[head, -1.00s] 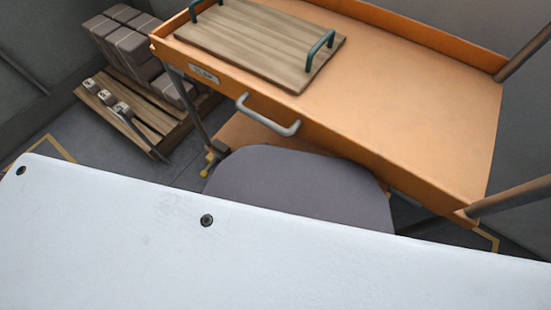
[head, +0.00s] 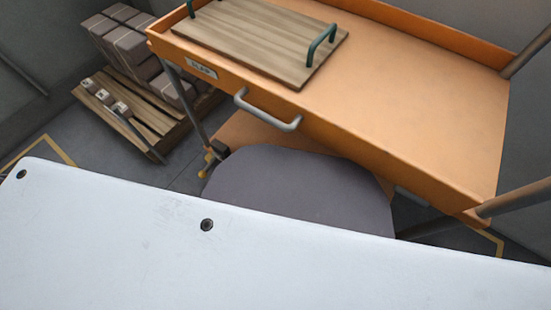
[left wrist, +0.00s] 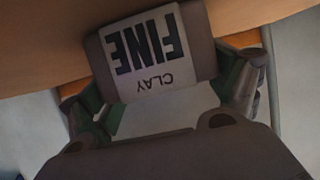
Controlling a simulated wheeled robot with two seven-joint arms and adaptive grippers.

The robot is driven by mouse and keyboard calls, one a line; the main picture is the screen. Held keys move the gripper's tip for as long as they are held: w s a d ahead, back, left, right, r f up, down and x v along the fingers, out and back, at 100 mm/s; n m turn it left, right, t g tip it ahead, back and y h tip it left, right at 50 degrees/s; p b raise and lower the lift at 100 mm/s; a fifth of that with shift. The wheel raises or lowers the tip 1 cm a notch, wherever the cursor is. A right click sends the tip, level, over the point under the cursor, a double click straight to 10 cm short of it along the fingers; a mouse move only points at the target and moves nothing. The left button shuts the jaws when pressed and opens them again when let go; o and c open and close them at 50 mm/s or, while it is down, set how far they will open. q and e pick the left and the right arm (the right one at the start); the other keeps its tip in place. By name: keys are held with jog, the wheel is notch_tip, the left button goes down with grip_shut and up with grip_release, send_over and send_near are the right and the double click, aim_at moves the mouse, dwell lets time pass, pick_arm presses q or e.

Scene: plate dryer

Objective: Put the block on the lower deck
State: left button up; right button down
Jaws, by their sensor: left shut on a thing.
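The block (left wrist: 158,48) is grey-brown with a white label reading FINE CLAY, upside down in the left wrist view. My left gripper (left wrist: 156,82) is shut on it, with green-padded fingers at its two sides. The orange cart (head: 420,110) stands ahead in the head view. Its lower deck (head: 238,132) shows only as a small strip under the upper deck; the rest is hidden. An orange-brown surface (left wrist: 40,50) lies behind the block in the left wrist view; I cannot tell which deck it is, or whether the block touches it. Neither gripper shows in the head view.
A wooden board (head: 255,40) with green handles lies on the upper deck. A grey drawer-style handle (head: 268,113) sticks out from the cart's front. A pallet (head: 130,115) with several grey-brown blocks (head: 125,38) stands on the floor at left. Cart posts (head: 515,200) stand at the corners.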

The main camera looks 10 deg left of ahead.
pick_arm(q)
jog(key=o, duration=1.3)
jog(key=shift+f, duration=0.1)
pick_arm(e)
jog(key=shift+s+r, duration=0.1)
pick_arm(q)
jog(key=shift+s, duration=0.1)
jog(key=shift+s+a+r+p, duration=0.2)
jog(key=shift+s+r+p, duration=0.15)
jog(key=shift+s+r, duration=0.05)
jog(key=p+v, duration=0.4)
jog(key=v, duration=0.4)
jog(key=shift+s+a+r, duration=0.1)
jog(key=shift+s, duration=0.25)
jog(key=shift+p+v, duration=0.4)
jog(key=shift+v, duration=0.65)
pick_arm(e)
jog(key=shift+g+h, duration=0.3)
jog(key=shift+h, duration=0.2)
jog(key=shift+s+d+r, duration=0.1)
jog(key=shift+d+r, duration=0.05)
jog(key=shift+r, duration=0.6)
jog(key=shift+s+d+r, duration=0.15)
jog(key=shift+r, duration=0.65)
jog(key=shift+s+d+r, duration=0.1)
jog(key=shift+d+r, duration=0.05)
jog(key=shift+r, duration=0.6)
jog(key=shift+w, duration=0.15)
